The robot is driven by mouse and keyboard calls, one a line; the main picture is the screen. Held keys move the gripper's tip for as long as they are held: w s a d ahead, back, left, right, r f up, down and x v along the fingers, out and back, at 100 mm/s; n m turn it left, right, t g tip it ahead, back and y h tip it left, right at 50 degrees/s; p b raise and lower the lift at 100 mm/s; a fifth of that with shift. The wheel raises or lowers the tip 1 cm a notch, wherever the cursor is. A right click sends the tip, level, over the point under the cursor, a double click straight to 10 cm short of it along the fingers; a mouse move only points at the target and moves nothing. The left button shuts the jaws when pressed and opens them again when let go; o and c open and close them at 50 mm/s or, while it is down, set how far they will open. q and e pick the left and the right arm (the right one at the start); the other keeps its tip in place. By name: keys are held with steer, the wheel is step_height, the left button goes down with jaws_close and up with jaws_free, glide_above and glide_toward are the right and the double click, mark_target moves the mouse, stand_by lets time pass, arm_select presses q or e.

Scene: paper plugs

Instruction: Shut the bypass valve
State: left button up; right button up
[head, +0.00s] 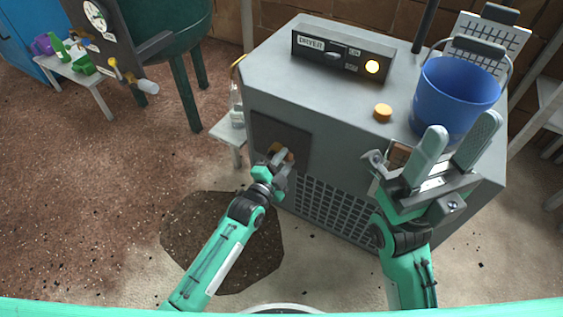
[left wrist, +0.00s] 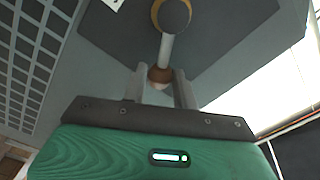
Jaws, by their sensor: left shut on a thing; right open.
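The bypass valve (head: 287,153) sits on a dark square panel on the side of the grey dryer (head: 270,80). In the left wrist view its round dark hub with a yellow ring (left wrist: 172,14) shows at the top, and a pale lever (left wrist: 166,48) runs down from it to a brown end. My left gripper (head: 279,160) is shut on the lever's end, which is between its fingers in the left wrist view (left wrist: 161,85). In the head view the gripper hides most of the lever. My right gripper (head: 462,130) is open and empty, raised in front of the blue bucket.
On the dryer top are a labelled box (head: 342,55) with a lit yellow lamp, an orange knob (head: 383,111) and a blue bucket (head: 455,95). A dark patch (head: 225,240) lies on the floor. A green tank (head: 165,35) and small bench (head: 95,85) stand at upper left.

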arm_select(q)
steer(key=shift+w+a+r+n+p, duration=0.15)
steer(key=shift+a+r+n+p, duration=0.15)
steer(key=shift+n+p, duration=0.4)
steer(key=shift+w+a+r+n+p, duration=0.15)
steer(key=shift+r+n+p, duration=0.3)
steer(key=shift+n, duration=0.45)
